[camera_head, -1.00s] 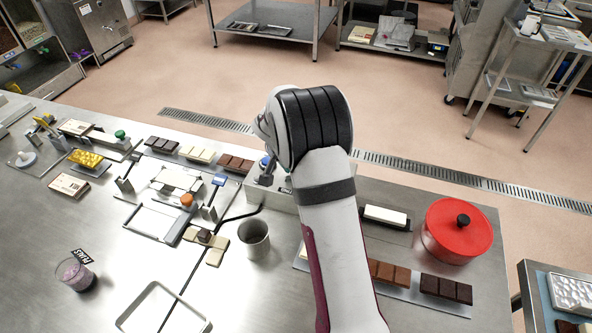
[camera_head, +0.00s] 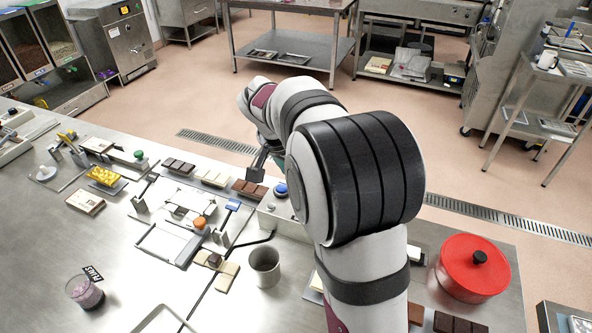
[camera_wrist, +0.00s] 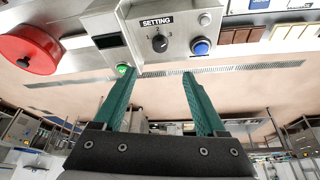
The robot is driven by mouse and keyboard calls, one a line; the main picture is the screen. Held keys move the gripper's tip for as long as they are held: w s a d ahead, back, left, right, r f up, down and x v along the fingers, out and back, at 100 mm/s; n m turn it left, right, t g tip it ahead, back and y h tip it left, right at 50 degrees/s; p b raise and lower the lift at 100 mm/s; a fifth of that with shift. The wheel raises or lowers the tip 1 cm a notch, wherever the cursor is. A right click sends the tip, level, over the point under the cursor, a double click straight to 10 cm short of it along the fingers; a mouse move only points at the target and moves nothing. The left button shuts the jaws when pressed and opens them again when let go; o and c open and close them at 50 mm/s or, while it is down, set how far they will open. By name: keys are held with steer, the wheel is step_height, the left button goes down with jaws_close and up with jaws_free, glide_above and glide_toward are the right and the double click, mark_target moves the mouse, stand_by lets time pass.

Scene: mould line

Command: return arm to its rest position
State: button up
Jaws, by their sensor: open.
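My gripper (camera_wrist: 157,76) shows in the wrist view with two teal fingers spread apart and nothing between them. In the head view, my gripper (camera_head: 262,163) is partly hidden by my arm, near the far edge of the steel table (camera_head: 60,235). My arm is bent, with its large black-banded joint over the right part of the table. A grey control box (camera_wrist: 150,35) with a "SETTING" knob, a green button and a blue button is ahead of the fingers in the wrist view. The box's blue button (camera_head: 281,189) also shows in the head view.
A red lidded pot (camera_head: 473,266) stands on the right of the table. A metal cup (camera_head: 265,266), chocolate bars (camera_head: 178,166), a mould frame (camera_head: 170,243) and a glass of purple stuff (camera_head: 84,291) stand on the table. The left front of the table is mostly clear.

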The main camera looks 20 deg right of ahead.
steer(key=shift+a+r, duration=0.1)
steer(key=shift+r, duration=0.3)
steer(key=shift+s, duration=0.1)
steer(key=s+a+n+y, duration=0.2)
steer(key=s+a, duration=0.2)
steer(key=s, duration=0.6)
steer(key=s+a+f+n+g+y, duration=0.1)
steer(key=s+a, duration=0.4)
steer(key=s, duration=0.6)
steer(key=s+a+n+g+y, duration=0.1)
steer(key=s+a, duration=0.4)
steer(key=s, duration=0.6)
steer(key=shift+f+n+y, duration=0.35)
steer(key=shift+n+y, duration=0.45)
steer(key=shift+n, duration=0.3)
steer(key=shift+w, duration=0.1)
steer(key=shift+c, duration=0.3)
